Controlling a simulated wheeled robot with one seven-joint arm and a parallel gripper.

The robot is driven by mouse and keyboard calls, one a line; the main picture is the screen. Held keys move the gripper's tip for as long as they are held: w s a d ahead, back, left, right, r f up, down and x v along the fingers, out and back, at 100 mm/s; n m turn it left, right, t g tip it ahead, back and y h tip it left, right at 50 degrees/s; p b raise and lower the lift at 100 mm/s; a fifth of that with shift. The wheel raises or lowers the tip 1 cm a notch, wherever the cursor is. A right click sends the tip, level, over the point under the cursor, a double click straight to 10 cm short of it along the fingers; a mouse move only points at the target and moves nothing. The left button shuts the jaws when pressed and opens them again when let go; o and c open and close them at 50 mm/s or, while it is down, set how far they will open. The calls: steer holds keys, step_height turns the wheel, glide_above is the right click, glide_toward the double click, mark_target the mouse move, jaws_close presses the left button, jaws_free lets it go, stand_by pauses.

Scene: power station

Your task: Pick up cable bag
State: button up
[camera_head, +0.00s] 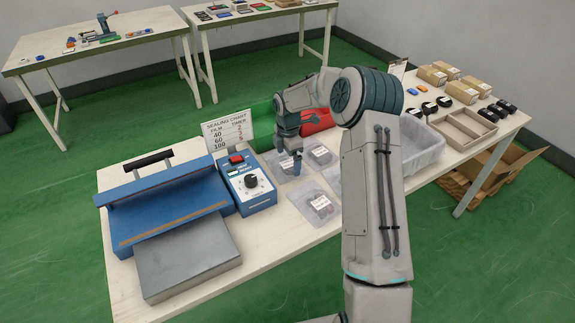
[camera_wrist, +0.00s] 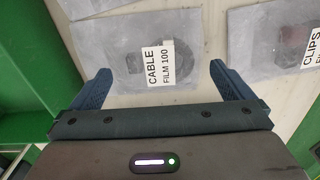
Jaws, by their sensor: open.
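The cable bag (camera_wrist: 150,64) is a flat, translucent grey bag holding a dark coil, with a white "CABLE FILM 100" label. It lies on the table in the middle of the wrist view, and appears to be the bag under my gripper in the head view (camera_head: 279,172). My gripper (camera_wrist: 160,80) is open and empty. Its fingers show on either side of the bag's lower part in the picture. In the head view my gripper (camera_head: 290,167) points down above the bag. I cannot tell the remaining height. Part of the bag is hidden by the gripper there.
A bag labelled "CLIPS" (camera_wrist: 268,40) lies to the right in the wrist view. Another bag (camera_head: 321,154) lies close by in the head view. A blue sealer (camera_head: 175,200), its control box (camera_head: 250,190) and a sign (camera_head: 229,130) stand left. A grey bin (camera_head: 425,146) stands right.

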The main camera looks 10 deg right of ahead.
step_height(320, 180, down, 2)
steer(key=c, duration=1)
steer(key=shift+r, duration=0.1)
steer(key=shift+c, duration=0.2)
